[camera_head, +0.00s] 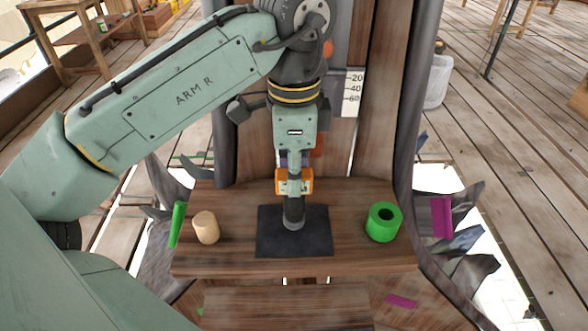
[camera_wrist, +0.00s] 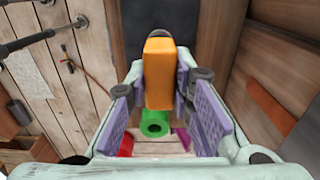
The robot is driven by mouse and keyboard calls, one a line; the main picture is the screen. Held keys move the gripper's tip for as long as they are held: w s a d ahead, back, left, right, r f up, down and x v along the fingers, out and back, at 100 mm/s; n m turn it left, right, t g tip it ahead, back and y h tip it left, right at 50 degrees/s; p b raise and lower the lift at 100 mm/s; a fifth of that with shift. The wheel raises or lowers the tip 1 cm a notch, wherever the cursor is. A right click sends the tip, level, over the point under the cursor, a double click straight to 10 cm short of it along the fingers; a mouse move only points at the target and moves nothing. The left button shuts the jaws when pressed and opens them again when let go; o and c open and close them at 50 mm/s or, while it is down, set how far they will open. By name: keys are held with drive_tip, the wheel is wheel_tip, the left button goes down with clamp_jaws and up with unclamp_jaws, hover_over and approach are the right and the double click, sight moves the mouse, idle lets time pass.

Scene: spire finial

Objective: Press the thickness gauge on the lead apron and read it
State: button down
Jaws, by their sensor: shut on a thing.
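My gripper (camera_head: 294,170) is shut on the orange thickness gauge (camera_head: 307,181), above the middle of the wooden ledge. The gauge is upright, and its dark grey foot (camera_head: 293,213) points down at the lead apron. The lead apron (camera_head: 268,245) is a flat, dark square on the ledge. The foot appears to meet the apron near its centre, but I cannot tell how firmly. In the wrist view the orange gauge (camera_wrist: 159,70) sits between the purple finger pads, with a dark panel (camera_wrist: 195,30) behind it that is likely the apron. No reading on the gauge is legible.
A pale wooden cylinder (camera_head: 206,228) stands left of the apron, and a green hollow cylinder (camera_head: 383,223) stands right. A green strip (camera_head: 177,225) and a magenta strip (camera_head: 442,217) are at the ledge's sides.

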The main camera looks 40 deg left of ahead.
drive_tip(key=shift+f+b, duration=0.45)
drive_tip(key=shift+f, duration=0.8)
idle(1.5)
drive_tip(key=shift+p, duration=0.35)
wheel_tip(320, 180, up, 5)
drive_tip(key=p, duration=0.5)
drive_tip(key=shift+f, duration=0.1)
idle(1.0)
drive_tip(key=shift+f+b, duration=0.9)
drive_tip(key=shift+f, duration=1.25)
